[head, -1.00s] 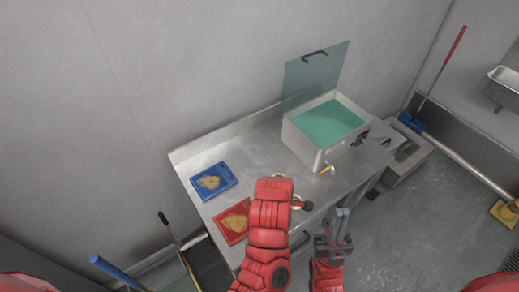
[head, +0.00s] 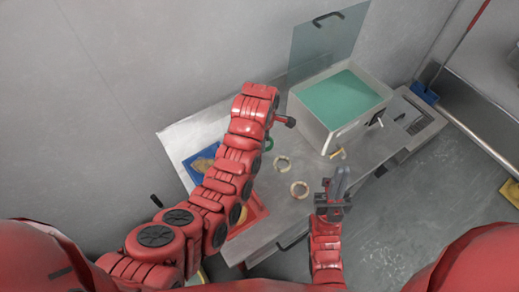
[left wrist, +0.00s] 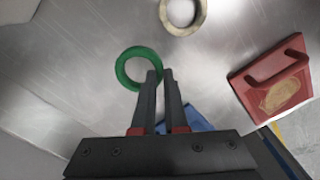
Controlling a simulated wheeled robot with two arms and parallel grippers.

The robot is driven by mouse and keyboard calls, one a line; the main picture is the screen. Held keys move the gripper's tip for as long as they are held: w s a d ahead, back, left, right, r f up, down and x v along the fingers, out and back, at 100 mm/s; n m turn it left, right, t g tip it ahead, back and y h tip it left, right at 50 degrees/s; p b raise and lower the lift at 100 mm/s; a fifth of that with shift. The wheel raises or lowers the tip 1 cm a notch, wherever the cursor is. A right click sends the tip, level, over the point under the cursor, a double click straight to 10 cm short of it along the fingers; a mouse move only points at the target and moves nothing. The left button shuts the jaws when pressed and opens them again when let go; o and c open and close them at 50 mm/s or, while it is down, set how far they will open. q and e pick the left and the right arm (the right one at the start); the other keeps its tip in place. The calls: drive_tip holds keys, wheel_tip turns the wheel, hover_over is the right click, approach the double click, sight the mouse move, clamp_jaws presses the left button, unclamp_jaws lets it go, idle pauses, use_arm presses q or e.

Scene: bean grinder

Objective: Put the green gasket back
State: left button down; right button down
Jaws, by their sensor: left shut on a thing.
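The green gasket (left wrist: 122,68) is a ring held at its right side between the fingertips of my left gripper (left wrist: 160,74) in the left wrist view. In the head view only a bit of the green gasket (head: 269,144) shows beside my left wrist, above the metal table. My left arm hides the left gripper's fingers there. My right gripper (head: 334,184) points up by the table's front edge, empty, its fingers apart. A steel box (head: 322,133) with a green interior and a raised clear lid (head: 325,45) stands at the table's back right.
Two cream rings (head: 275,163) (head: 307,190) lie on the table (head: 300,215). A red tool with a handle (left wrist: 245,90) and a blue one (head: 190,168) lie on the left, partly under my left arm. A small yellowish part (head: 337,153) is at the box's front.

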use_arm(q)
drive_tip(key=shift+w+a+r+p, duration=0.1)
drive_tip(key=shift+w+a+p, duration=0.15)
drive_tip(key=shift+w+p, duration=0.4)
drive_tip(key=shift+w+a, duration=0.2)
drive_tip(key=shift+a, duration=0.05)
drive_tip(key=shift+w+a+p, duration=0.1)
drive_tip(key=shift+w+p, duration=0.05)
drive_tip(key=shift+p, duration=0.2)
wheel_tip(320, 180, down, 2)
drive_tip(key=shift+p, duration=0.8)
drive_tip(key=shift+f, duration=0.8)
drive_tip(key=c, duration=1)
unclamp_jaws()
drive_tip(key=shift+f, duration=0.1)
drive_tip(key=shift+o, duration=0.2)
